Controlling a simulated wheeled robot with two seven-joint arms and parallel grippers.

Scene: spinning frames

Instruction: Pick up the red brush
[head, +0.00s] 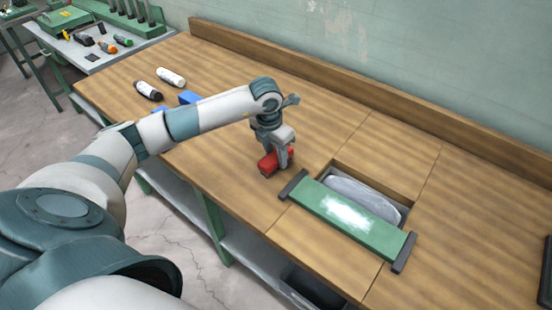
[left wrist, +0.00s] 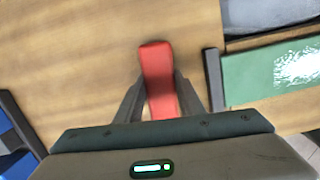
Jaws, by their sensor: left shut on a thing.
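The red brush (head: 268,165) is a small red block-like thing near the middle of the wooden bench. My left gripper (head: 283,155) reaches down over it with its fingers on either side. In the left wrist view the brush (left wrist: 157,75) stands out between the two fingers of my left gripper (left wrist: 162,92), which is shut on it. I cannot tell whether the brush touches the bench top. Its underside is hidden. My right gripper is not in view.
A green panel (head: 335,221) with dark end bars lies over a bench recess holding a grey thing (head: 365,194), right of the brush. A raised ledge (head: 400,110) runs along the back.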

